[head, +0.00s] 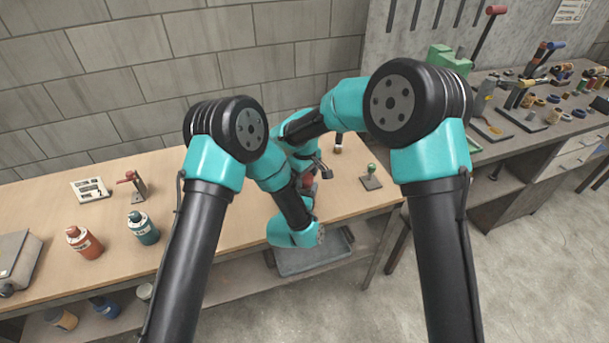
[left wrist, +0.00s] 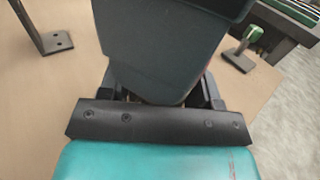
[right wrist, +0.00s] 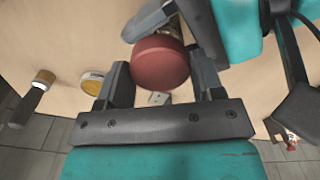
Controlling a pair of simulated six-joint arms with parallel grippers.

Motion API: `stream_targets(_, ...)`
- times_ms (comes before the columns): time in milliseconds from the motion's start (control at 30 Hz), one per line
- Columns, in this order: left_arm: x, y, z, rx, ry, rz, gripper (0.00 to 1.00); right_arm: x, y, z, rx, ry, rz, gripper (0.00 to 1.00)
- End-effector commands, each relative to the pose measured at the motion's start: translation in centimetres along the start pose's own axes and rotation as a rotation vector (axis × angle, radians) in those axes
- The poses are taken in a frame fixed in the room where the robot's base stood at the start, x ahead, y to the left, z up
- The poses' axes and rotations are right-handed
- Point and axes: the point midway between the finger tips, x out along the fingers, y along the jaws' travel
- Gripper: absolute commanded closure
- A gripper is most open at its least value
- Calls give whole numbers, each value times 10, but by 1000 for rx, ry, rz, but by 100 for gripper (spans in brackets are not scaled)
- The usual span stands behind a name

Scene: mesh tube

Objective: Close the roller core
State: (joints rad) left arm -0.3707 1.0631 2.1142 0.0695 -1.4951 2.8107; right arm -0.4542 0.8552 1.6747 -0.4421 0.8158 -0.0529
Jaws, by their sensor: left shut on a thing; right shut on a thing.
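A red round end of the roller core (right wrist: 160,62) sits between the fingers of my right gripper (right wrist: 163,72) in the right wrist view. A metallic, mesh-like part shows just behind it. In the left wrist view a large dark grey piece (left wrist: 175,45) fills the space ahead of my left gripper (left wrist: 163,88), whose fingers show on both sides and whose tips are hidden. What that gripper grips is not clear. In the head view a small reddish part (head: 308,181) shows between my crossed arms; the grippers are mostly hidden there.
A stand with a green knob (head: 371,178) is at the bench's right end. A red-topped stand (head: 132,183), a red bottle (head: 84,243) and a teal bottle (head: 143,228) stand left. A yellow disc (right wrist: 92,82) lies near a brown-tipped tool (right wrist: 33,98). A grey tray (head: 318,262) is below.

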Motion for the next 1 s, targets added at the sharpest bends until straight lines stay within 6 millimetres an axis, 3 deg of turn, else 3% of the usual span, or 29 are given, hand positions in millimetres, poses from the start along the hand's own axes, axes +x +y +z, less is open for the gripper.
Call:
stream_targets(333,0,-1,4,1,-9,-1,85,10,0,1,1,-6,-4,60)
stream_targets(1000,0,-1,6,1,-14,-2,85,10,1,3,2,-9,-6,60)
